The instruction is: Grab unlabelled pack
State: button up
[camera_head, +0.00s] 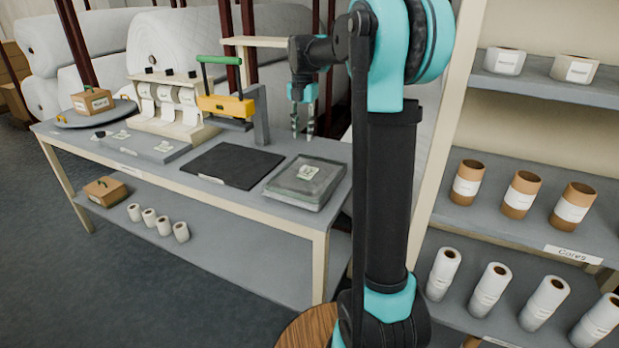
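My gripper (303,128) hangs over the right part of the grey worktable (100,139), fingers pointing down. The fingers are apart with nothing visible between them. Below it, near the table's right end, lies a flat grey pack (322,188) with a small white and green label on top; I cannot tell whether it is one pack or a stack. The gripper appears above and behind it, apart from it. Another flat grey piece (165,153) with small labels lies at the table's left. I cannot make out a pack clearly without a label.
A black mat (232,165) lies beside the grey pack. Behind it stand a yellow press with a green handle (226,104) and a roll dispenser (170,105). A cardboard box (93,101) sits far left. A shelf (540,225) with cores and rolls stands right.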

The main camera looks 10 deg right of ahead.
jog(key=shift+c, duration=1.2)
jog(key=m, duration=3.6)
send_over(333, 180)
jog(key=f, duration=0.8)
jog(key=shift+w+d+f, duration=0.1)
jog(key=shift+d+f, duration=0.1)
jog(key=shift+f, duration=0.15)
jog(key=shift+a+f, duration=0.15)
jog(key=shift+f, duration=2.6)
grip_shut()
